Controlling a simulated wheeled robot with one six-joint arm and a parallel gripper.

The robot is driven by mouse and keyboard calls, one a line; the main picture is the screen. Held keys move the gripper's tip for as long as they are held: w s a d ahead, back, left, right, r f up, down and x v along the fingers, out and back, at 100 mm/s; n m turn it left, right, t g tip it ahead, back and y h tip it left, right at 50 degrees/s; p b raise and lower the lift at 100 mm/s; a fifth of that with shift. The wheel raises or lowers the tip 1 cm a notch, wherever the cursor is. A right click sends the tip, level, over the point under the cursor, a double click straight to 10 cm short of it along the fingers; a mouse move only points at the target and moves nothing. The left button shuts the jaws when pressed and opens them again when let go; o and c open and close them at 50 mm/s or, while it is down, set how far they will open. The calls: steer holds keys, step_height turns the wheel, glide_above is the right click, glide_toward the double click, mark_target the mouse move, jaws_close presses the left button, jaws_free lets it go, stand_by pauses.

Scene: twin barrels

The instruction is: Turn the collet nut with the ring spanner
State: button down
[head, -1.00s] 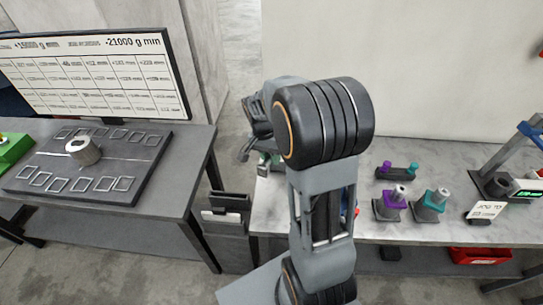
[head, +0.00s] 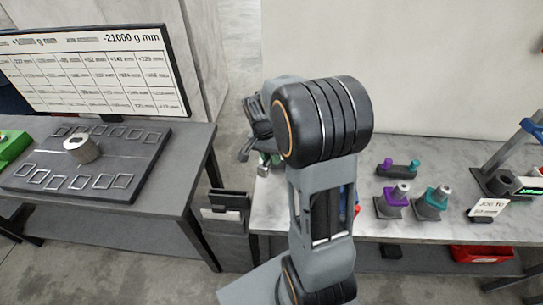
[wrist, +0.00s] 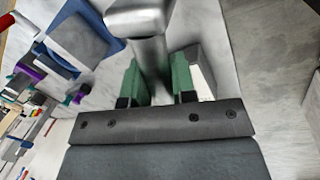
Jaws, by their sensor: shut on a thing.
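My gripper (wrist: 158,82) has two green fingers shut on a silver metal bar with a broader end, which looks like the ring spanner (wrist: 142,22). The broad end reaches past the fingertips to the top of the wrist view. I cannot pick out the collet nut for certain. A blue-edged grey block (wrist: 78,42) lies left of the held tool in the wrist view.
A red bin (head: 482,254) is below. The left table carries a dark plate (head: 120,165) with a grey cylinder (head: 82,149).

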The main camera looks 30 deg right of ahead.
steer(key=shift+f, duration=0.4)
stand_by(0.5)
steer(key=shift+s+d+n+b, duration=0.35)
steer(key=shift+s+d+n, duration=0.45)
steer(key=shift+n, duration=0.2)
steer(key=shift+s, duration=0.1)
steer(key=shift+s+d+n+t+h, duration=0.3)
steer(key=shift+s+d+n, duration=0.45)
steer(key=shift+n, duration=0.25)
steer(key=shift+d, duration=0.15)
